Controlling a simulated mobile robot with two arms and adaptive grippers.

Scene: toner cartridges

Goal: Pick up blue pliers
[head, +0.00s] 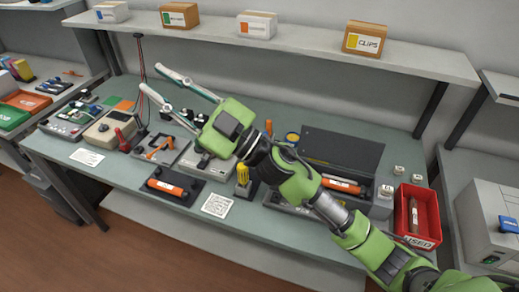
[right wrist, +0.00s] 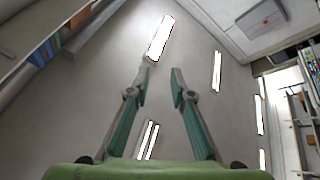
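I cannot clearly make out blue pliers in either view. Small dark and blue items (head: 54,86) lie on the side table at the far left, too small to identify. My right gripper (head: 152,80) is raised above the back left of the workbench, its fingers apart and pointing left. My left gripper is not in view. My right arm hides part of the bench middle.
The workbench (head: 130,177) holds a red-handled tool (head: 122,141), an orange clamp-like tool (head: 160,147), an orange cartridge (head: 168,187) on a dark mat, yellow-handled tools (head: 242,175) and a red bin (head: 418,214). A shelf (head: 300,48) with several boxes runs above the bench.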

